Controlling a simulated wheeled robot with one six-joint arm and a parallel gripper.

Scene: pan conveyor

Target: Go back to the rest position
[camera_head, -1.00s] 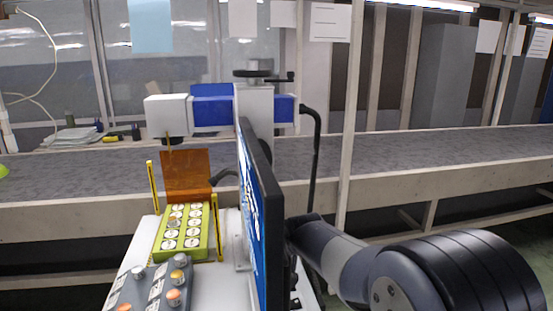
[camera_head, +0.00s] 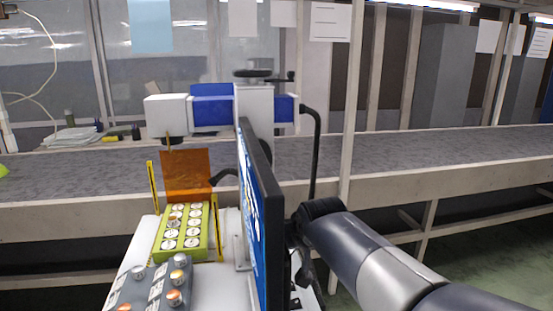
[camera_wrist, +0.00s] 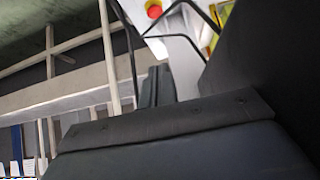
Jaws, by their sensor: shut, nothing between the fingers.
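My arm comes in from the lower right in the head view and bends down just right of the upright monitor (camera_head: 262,215). My gripper (camera_head: 305,276) is a small dark shape below the bend, close beside the monitor and partly hard to make out. It is shut and holds nothing that I can see.
A marking machine (camera_head: 212,110) stands behind a yellow-green tray (camera_head: 160,246) of round white pieces. A grey control box (camera_head: 150,286) with knobs is in front. The long conveyor (camera_head: 420,150) runs across behind. A red button (camera_wrist: 154,9) shows in the wrist view.

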